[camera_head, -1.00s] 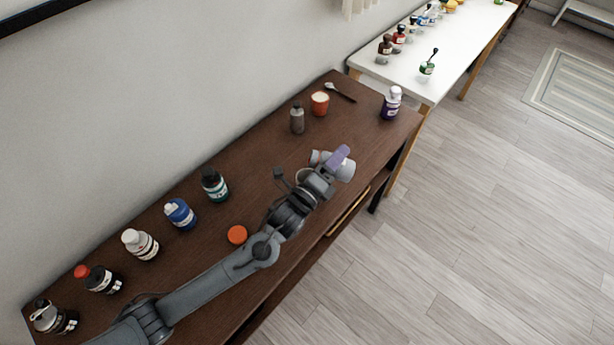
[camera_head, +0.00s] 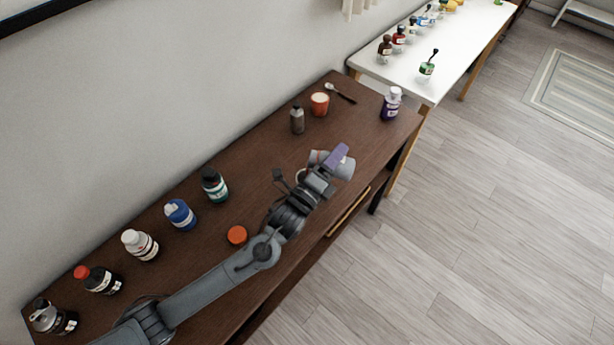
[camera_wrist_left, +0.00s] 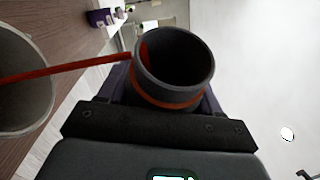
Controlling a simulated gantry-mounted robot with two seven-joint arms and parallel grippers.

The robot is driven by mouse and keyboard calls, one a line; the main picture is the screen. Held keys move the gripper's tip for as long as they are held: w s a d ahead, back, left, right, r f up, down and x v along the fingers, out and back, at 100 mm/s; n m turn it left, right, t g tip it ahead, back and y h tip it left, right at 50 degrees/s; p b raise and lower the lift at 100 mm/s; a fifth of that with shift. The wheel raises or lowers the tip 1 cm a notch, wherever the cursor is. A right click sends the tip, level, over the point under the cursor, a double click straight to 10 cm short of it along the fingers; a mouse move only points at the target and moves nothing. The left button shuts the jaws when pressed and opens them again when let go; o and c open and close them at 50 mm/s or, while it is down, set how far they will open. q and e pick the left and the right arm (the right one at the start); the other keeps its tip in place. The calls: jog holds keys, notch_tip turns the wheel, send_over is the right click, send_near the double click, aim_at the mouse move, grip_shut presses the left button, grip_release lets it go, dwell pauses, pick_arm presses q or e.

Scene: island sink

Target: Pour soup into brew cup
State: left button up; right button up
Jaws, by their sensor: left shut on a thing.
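My left gripper (camera_head: 336,160) has purple fingers and is shut on a grey cylindrical soup container (camera_head: 345,170) with an orange-red band. The container is tipped over above the dark table. In the left wrist view, the container's open mouth (camera_wrist_left: 178,62) shows, with red inside. A thin red stream (camera_wrist_left: 75,68) runs from the mouth to the pale, wide-rimmed brew cup (camera_wrist_left: 30,100) at the left edge. The stream reaches over the cup's opening; the cup's inside bottom is partly cut off. In the head view, the cup is mostly hidden by my gripper. My right gripper is not in view.
The dark table (camera_head: 265,190) holds an orange disc (camera_head: 237,235), a grey bottle (camera_head: 297,120), an orange cup (camera_head: 320,104), a spoon (camera_head: 343,94) and a purple bottle (camera_head: 391,104). Several bottles line the wall side. A white table (camera_head: 455,60) stands beyond.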

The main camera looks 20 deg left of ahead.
pick_arm(q)
jog(key=shift+r, duration=0.15)
dwell(0.4)
jog(key=shift+a+f+n+t+y+b, duration=0.1)
jog(key=shift+f+n+t+y+b, duration=0.1)
jog(key=shift+n+b, duration=0.3)
jog(key=shift+a+f+n+t+y+b, duration=0.1)
jog(key=shift+n+t+b, duration=0.1)
jog(key=shift+n, duration=0.5)
dwell(1.1)
jog(key=shift+r+n, duration=0.2)
jog(key=shift+n, duration=0.2)
dwell(0.5)
jog(key=shift+s+a+r+n+t, duration=0.1)
jog(key=shift+a+r+n+t, duration=0.05)
jog(key=shift+n+t, duration=0.25)
dwell(0.3)
jog(key=shift+a+r+n+y, duration=0.15)
jog(key=shift+r+n+y, duration=0.1)
jog(key=shift+n+y, duration=0.25)
